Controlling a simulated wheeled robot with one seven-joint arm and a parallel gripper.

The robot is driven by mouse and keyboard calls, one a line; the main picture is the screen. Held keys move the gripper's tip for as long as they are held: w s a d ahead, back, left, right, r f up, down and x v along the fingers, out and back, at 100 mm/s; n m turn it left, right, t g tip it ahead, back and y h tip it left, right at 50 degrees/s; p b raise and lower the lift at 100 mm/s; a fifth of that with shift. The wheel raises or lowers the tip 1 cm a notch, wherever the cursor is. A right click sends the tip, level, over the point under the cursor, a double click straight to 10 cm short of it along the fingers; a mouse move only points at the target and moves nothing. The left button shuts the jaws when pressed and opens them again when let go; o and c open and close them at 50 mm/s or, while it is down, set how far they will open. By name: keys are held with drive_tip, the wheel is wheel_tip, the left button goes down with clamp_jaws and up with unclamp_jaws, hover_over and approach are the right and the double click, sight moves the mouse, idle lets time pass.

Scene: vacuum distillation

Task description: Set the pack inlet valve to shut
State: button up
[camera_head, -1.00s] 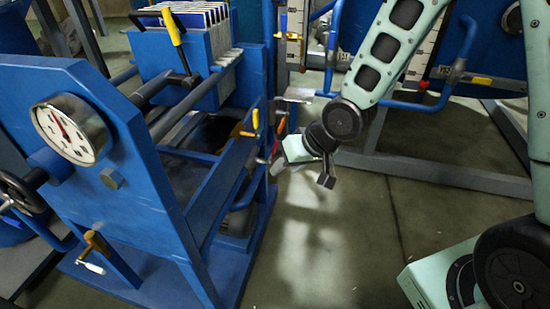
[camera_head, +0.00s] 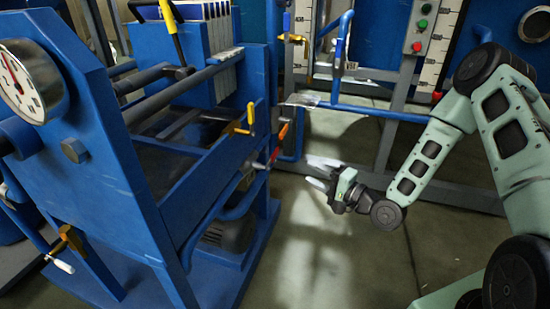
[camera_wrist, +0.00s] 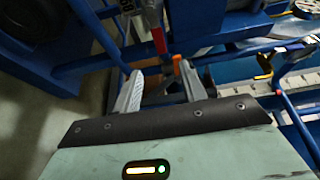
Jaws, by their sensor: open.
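Several small lever valves sit on the right side of the blue filter press (camera_head: 150,190): a yellow lever (camera_head: 245,118), an orange lever (camera_head: 283,133) and a red lever (camera_head: 273,155). No label shows which is the pack inlet valve. My gripper (camera_head: 318,173) is open and empty, right of these levers and apart from them, its fingers pointing left toward the press. In the wrist view, my gripper's (camera_wrist: 162,85) two grey fingers are spread. A red handle (camera_wrist: 157,40) and an orange handle (camera_wrist: 177,65) lie beyond the gap between them. A yellow lever (camera_wrist: 263,65) is farther right.
A round gauge (camera_head: 28,80) is at the press's left end, with a brass valve with a white grip (camera_head: 62,260) below. Blue pipes (camera_head: 370,110) and a grey frame with a button box (camera_head: 420,28) stand behind my arm. Floor (camera_head: 330,250) in front is clear.

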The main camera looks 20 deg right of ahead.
sight(277, 155)
drive_tip(key=b+x, duration=0.4)
drive_tip(key=x, duration=1.1)
drive_tip(key=shift+s+b, duration=0.1)
drive_tip(key=shift+b, duration=0.25)
clamp_jaws()
